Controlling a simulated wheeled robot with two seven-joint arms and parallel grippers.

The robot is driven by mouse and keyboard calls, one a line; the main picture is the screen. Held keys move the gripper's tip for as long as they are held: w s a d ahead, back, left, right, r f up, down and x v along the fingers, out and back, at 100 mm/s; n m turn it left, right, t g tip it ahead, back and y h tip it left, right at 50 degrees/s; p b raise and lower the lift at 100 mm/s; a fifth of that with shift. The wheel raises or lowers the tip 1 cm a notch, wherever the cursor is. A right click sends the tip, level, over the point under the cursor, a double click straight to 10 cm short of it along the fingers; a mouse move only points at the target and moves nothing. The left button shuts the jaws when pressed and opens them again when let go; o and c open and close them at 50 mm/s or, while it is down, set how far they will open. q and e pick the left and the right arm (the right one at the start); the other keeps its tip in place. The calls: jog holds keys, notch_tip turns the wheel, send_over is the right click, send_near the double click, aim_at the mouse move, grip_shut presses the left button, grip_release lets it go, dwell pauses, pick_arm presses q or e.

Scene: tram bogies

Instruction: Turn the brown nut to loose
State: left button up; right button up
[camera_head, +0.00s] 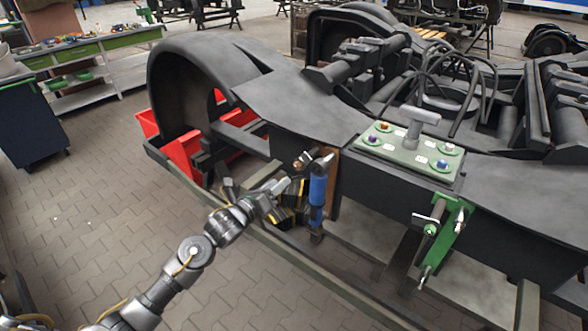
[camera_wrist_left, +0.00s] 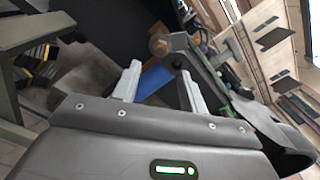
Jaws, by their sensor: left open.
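The brown nut (camera_head: 298,165) sits at the top end of a blue damper (camera_head: 317,190) on the side of the dark bogie frame. In the left wrist view the nut (camera_wrist_left: 158,44) shows as a brown hexagonal head on a grey fitting, just beyond my fingertips. The blue cylinder (camera_wrist_left: 152,79) shows between and behind the fingers. My left gripper (camera_head: 284,188) comes in from the left, close to the nut. Its two fingers (camera_wrist_left: 160,70) are apart with nothing gripped between them. I cannot tell whether they touch the fitting. My right gripper is not in view.
A green plate (camera_head: 400,158) with coloured knobs and a grey T-shaped piece (camera_head: 412,122) lies on the frame. A green bracket (camera_head: 446,238) hangs on its side. Red bins (camera_head: 217,157) stand under the wheel arch. The paved floor (camera_head: 95,225) at left is clear.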

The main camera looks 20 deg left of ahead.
aim_at(296, 169)
pick_arm(q)
jog(key=p+x, duration=0.2)
jog(key=x, duration=0.6)
jog(key=shift+w+d, duration=0.1)
jog(key=shift+w, duration=0.2)
jog(key=shift+c, duration=0.4)
grip_shut()
